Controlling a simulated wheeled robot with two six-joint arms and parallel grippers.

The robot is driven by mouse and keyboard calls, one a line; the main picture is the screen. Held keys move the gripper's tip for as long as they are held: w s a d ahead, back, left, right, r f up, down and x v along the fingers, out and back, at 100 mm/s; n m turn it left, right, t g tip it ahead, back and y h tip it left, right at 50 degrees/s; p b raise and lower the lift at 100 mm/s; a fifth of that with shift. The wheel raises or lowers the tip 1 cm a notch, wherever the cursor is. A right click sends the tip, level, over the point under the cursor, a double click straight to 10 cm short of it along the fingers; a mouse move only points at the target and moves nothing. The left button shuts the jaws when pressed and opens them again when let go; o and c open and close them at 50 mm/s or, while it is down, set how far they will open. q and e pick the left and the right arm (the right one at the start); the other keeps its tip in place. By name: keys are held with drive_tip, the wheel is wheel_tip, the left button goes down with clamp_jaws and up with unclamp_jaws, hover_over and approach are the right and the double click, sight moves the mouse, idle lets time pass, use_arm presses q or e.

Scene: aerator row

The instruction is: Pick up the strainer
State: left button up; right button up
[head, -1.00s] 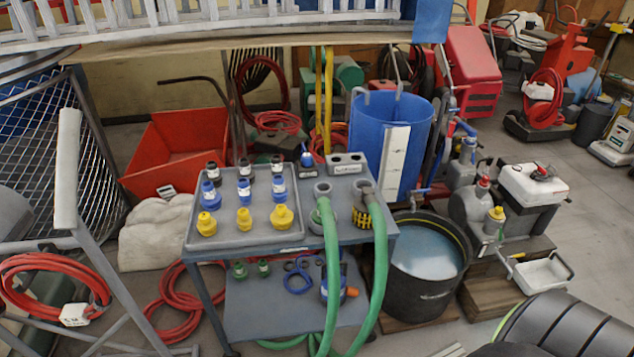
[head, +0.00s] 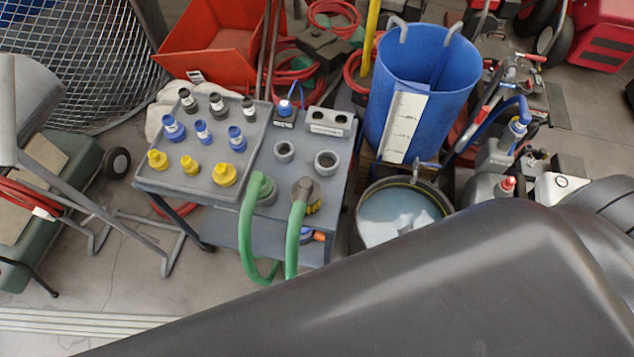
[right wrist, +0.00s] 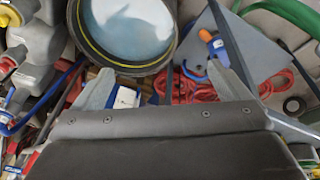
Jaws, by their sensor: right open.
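I cannot pick out the strainer with certainty. The right green hose on the cart ends in a brownish-grey round head with a yellow band (head: 305,190). The left green hose ends in a grey-green collar (head: 263,188). My right gripper (right wrist: 162,78) shows in the right wrist view, open, its two grey fingers wide apart with nothing gripped. Below the fingertips lie the black tub's rim, red hose and a small blue-and-white item (right wrist: 125,97). A blue fitting with an orange tip (right wrist: 212,42) is near the right finger. My left gripper is out of view.
The grey cart's tray (head: 205,176) holds several black, blue and yellow fittings. Two grey rings stand beside it. A blue barrel (head: 445,75) and a black tub of water (head: 405,210) stand right of the cart. My dark arm covers the lower right.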

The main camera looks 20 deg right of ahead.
wheel_tip(320, 180, up, 16)
drive_tip(key=w+a+r+p, duration=0.1)
drive_tip(key=a+p, duration=0.1)
drive_tip(key=p, duration=0.2)
use_arm(q)
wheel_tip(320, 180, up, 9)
drive_tip(key=p, duration=0.3)
use_arm(e)
wheel_tip(320, 180, up, 5)
drive_tip(key=m+g+y, duration=0.2)
drive_tip(key=m+g, duration=0.1)
hover_over(303, 180)
wheel_tip(303, 180, down, 12)
drive_tip(key=shift+r, duration=0.1)
drive_tip(key=f+b, duration=0.2)
drive_tip(key=s+f+b, duration=0.1)
drive_tip(key=f+b, duration=0.1)
drive_tip(key=b, duration=0.1)
drive_tip(key=shift+d+f, duration=0.15)
drive_tip(key=shift+f, duration=0.15)
drive_tip(key=shift+w+f+b, duration=0.1)
drive_tip(key=shift+f+b, duration=0.35)
drive_tip(key=shift+b, duration=0.15)
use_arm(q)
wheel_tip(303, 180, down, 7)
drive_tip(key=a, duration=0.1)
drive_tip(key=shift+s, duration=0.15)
